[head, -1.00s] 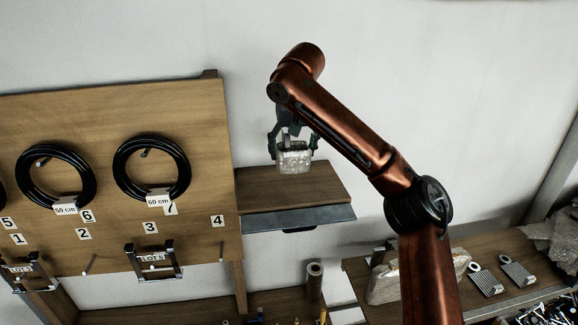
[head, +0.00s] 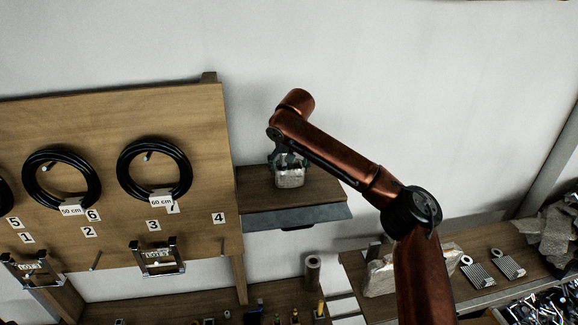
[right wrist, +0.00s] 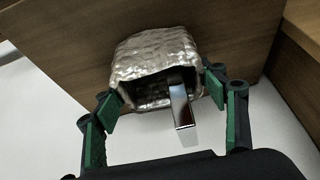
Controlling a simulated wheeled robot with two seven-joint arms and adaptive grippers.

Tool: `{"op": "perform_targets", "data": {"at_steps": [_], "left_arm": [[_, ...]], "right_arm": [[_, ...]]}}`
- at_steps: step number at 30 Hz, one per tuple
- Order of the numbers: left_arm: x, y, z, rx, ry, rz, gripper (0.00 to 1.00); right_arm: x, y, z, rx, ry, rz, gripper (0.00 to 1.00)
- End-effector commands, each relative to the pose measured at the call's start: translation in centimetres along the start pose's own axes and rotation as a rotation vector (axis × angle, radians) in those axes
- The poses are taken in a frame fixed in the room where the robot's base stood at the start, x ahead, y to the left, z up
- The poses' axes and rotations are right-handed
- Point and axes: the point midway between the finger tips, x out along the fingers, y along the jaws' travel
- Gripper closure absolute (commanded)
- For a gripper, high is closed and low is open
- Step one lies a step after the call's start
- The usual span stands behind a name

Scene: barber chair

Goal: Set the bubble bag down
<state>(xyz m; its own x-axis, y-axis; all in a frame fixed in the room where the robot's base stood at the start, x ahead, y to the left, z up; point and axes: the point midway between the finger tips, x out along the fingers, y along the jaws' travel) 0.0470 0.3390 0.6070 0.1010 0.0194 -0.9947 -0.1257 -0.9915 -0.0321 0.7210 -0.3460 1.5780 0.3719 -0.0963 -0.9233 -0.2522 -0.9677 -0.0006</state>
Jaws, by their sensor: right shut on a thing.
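The bubble bag (head: 290,178) is a small silvery, crinkled bag at the wooden shelf (head: 325,188) to the right of the pegboard. My right gripper (head: 289,163) comes from above and is shut on it. In the right wrist view the bag (right wrist: 150,55) sits between the green-padded fingers (right wrist: 160,98), its dark mouth facing the camera. A shiny flat metal piece (right wrist: 180,103) sticks out of the mouth. The bag's lower end is at the shelf's top surface; I cannot tell whether it bears its full weight there. My left gripper is out of view.
The wooden board (head: 130,105) with black hose coils (head: 154,170) stands close left of the shelf. A lower bench (head: 500,240) at right holds a larger plastic bag (head: 410,268) and metal parts. Bare wall lies behind, and shelf surface is free right of the bag.

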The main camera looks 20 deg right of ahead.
Motion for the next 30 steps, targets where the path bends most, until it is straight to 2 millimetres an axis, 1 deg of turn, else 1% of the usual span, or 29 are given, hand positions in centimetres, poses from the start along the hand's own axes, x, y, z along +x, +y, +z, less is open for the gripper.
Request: {"op": "perform_targets", "data": {"at_steps": [5, 6, 13, 23, 26, 29, 30], "left_arm": [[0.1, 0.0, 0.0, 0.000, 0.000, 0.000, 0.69], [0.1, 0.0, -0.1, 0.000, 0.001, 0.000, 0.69], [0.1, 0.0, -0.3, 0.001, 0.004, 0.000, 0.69], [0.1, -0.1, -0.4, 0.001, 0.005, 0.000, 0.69], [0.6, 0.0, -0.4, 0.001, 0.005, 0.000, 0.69], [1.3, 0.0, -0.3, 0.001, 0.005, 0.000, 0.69], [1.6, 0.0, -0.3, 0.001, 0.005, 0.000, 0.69]], "right_arm": [[0.1, -0.1, 0.1, 0.000, 0.001, -0.001, 0.57], [0.2, -0.1, 0.1, 0.000, -0.001, 0.000, 0.33], [0.2, 0.0, 0.1, 0.000, 0.000, 0.000, 0.17], [-0.1, -0.1, 0.0, 0.000, 0.001, -0.001, 0.17], [-0.9, -0.1, 0.0, -0.001, 0.003, -0.002, 0.17], [-2.4, -0.1, 0.0, 0.000, 0.003, -0.003, 0.17], [-3.2, -0.2, 0.0, 0.000, 0.004, -0.004, 0.17]]}}
